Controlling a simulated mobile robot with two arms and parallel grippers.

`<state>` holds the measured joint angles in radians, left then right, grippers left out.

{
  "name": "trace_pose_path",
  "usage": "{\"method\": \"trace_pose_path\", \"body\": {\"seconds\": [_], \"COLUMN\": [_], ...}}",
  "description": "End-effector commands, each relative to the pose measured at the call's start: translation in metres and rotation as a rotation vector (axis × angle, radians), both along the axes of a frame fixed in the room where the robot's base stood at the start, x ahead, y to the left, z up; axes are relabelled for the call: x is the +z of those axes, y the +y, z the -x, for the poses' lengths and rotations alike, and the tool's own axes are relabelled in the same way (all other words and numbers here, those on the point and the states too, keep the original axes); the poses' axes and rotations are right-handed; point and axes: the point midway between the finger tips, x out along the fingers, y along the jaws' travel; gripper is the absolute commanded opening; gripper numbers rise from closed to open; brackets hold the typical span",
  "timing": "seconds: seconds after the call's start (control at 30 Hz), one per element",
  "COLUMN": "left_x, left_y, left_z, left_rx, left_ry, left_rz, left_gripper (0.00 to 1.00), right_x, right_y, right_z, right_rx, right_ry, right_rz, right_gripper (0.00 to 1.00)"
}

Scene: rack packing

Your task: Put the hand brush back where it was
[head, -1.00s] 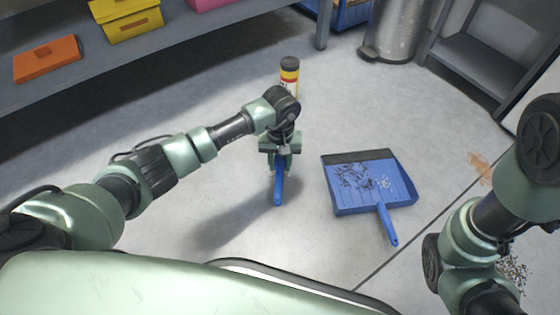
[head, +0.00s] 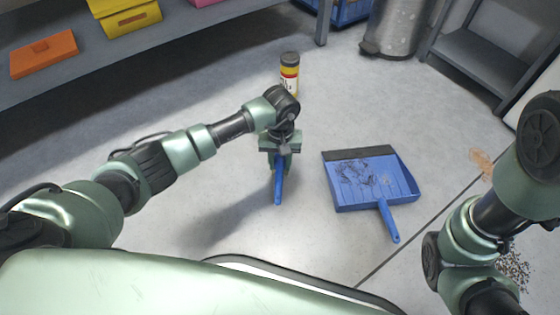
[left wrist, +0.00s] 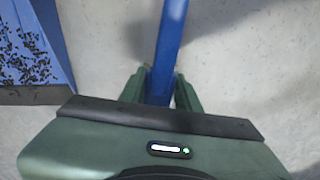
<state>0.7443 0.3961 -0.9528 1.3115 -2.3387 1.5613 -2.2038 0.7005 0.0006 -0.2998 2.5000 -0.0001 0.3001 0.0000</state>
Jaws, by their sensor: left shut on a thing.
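The hand brush (head: 279,188) shows as a blue handle pointing toward me below my left gripper (head: 280,165) in the head view. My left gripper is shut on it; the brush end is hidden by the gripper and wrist. In the left wrist view the blue handle (left wrist: 170,45) runs up from between the green fingers (left wrist: 160,88). A shadow lies to the left of it on the floor. My right arm shows at the right edge of the head view, but its gripper is out of view.
A blue dustpan (head: 375,190) with dark debris lies to the right, its handle toward me. A yellow-and-red canister (head: 289,75) with a dark lid stands behind the left gripper. Loose debris (head: 515,268) lies at the far right. A shelf (head: 150,55) with boxes runs along the back left.

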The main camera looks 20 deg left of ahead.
Motion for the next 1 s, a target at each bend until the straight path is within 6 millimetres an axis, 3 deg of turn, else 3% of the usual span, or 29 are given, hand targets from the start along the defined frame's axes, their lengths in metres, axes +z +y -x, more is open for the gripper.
{"method": "trace_pose_path", "body": {"seconds": [0.23, 0.27, 0.33, 0.73, 1.0], "left_x": [-0.005, -0.004, -0.004, 0.0, 0.039], "left_y": [0.0, 0.0, 0.0, 0.0, 0.001], "left_z": [-0.001, -0.001, -0.001, 0.0, -0.002], "left_rx": [0.001, 0.001, 0.001, 0.001, 0.0], "left_ry": [-0.002, -0.002, -0.002, -0.001, -0.004], "left_rz": [-0.001, -0.001, -0.001, -0.001, -0.002], "left_gripper": [0.0, 0.41, 0.58, 0.58, 0.58], "right_x": [-0.005, -0.004, -0.004, 0.0, 0.03], "right_y": [0.0, 0.0, 0.0, 0.0, 0.0], "right_z": [0.0, 0.0, 0.0, 0.0, -0.001], "right_rx": [0.0, 0.0, 0.0, 0.0, 0.001], "right_ry": [0.001, 0.001, 0.001, 0.001, 0.002], "right_rz": [0.0, 0.0, 0.0, 0.0, 0.001], "right_gripper": [0.81, 0.81, 0.81, 0.81, 0.81]}}
